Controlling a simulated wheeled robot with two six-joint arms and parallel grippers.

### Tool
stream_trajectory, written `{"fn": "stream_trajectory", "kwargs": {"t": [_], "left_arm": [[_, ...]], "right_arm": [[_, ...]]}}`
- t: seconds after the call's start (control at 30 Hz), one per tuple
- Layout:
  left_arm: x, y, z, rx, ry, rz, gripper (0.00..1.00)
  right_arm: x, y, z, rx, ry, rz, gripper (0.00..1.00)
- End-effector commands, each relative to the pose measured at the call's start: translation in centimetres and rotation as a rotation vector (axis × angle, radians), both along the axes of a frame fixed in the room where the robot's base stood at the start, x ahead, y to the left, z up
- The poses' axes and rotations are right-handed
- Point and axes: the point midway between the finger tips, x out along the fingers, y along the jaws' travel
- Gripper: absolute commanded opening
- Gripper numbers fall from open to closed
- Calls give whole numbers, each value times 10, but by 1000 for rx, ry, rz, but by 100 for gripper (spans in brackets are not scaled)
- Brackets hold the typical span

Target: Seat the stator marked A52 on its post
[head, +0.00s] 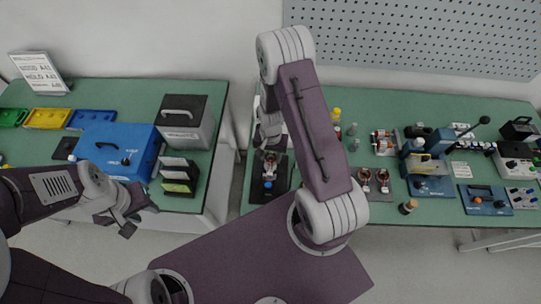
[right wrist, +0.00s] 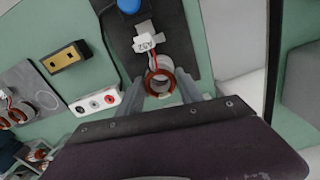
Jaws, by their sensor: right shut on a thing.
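The stator marked A52 (right wrist: 160,76) is a copper-wound ring with wires leading to a white tag (right wrist: 148,42) reading A52. My right gripper (right wrist: 173,93) is shut on it, with a finger on either side. In the head view my right gripper (head: 270,158) is over the black test plate (head: 257,190), which has a blue button (head: 268,185). I cannot tell whether the stator touches the plate or is around a post; the post is not clearly visible. My left gripper (head: 138,220) hangs empty and open, in front of the left table.
Two more stators (head: 374,176) stand on a grey plate right of my arm. A socket strip (right wrist: 95,102) and a brass-coloured connector (right wrist: 66,57) lie beside the black plate. A blue press (head: 428,165) is further right. A blue case (head: 115,150) stands on the left table.

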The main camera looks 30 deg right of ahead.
Motion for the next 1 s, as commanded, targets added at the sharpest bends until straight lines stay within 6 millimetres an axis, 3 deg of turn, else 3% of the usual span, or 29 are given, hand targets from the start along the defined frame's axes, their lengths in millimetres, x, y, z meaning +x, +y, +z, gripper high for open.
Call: {"fn": "stream_trajectory", "kwargs": {"t": [1.0], "left_arm": [[0, 0, -16, 0, 0, 0, 36]], "right_arm": [[1, 2, -20, 0, 0, 0, 0]]}}
